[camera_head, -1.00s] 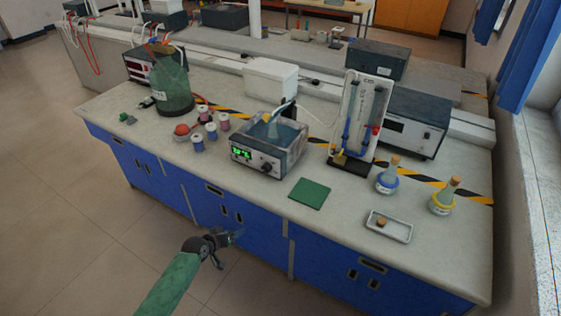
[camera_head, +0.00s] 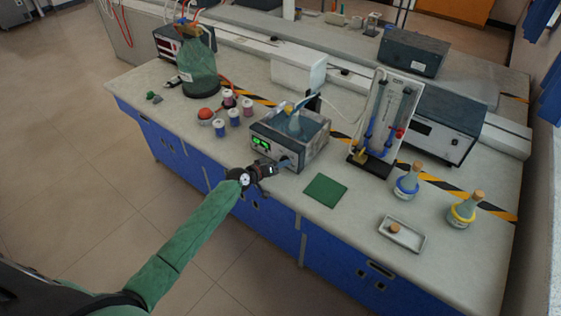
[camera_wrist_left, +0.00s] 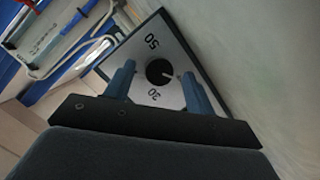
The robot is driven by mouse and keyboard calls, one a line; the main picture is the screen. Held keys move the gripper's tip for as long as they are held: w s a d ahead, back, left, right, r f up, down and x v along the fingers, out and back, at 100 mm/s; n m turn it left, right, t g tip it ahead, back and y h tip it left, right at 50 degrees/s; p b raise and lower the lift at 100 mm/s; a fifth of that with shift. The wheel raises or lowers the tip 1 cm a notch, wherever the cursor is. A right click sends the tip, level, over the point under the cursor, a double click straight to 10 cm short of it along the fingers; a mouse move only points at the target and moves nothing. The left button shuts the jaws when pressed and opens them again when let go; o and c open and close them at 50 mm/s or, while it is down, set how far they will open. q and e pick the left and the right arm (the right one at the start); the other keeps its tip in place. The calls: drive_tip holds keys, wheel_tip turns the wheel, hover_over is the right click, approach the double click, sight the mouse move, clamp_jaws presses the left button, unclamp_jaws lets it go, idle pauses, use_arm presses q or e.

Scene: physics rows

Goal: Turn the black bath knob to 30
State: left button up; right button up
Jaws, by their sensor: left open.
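The water bath (camera_head: 308,152) is a grey box with a green lit display (camera_head: 261,143), standing near the bench's front edge. A flask sits in its basin. The black bath knob (camera_wrist_left: 159,71) shows in the left wrist view on a pale dial plate marked 50 and 30, with a small light mark on its right side. My left gripper (camera_head: 282,165) is at the bath's front and hides the knob in the head view. In the wrist view the left gripper (camera_wrist_left: 158,86) is open, its blue fingers on either side of the knob, apart from it. My right gripper is not in view.
A green mat (camera_head: 325,190) lies right of the bath. Several spools (camera_head: 234,117) and a red ball-like item (camera_head: 205,113) stand to its left. A white tray (camera_head: 402,236) and two stoppered flasks (camera_head: 408,183) are farther right. The bench front between mat and tray is clear.

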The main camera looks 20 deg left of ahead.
use_arm(q)
drive_tip(key=shift+w+d, duration=0.15)
drive_tip(key=shift+w, duration=0.1)
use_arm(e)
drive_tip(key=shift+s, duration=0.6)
use_arm(q)
drive_tip(key=shift+f, duration=0.1)
drive_tip(key=shift+w+d, duration=0.1)
drive_tip(key=c, duration=1)
drive_tip(key=shift+o, duration=0.2)
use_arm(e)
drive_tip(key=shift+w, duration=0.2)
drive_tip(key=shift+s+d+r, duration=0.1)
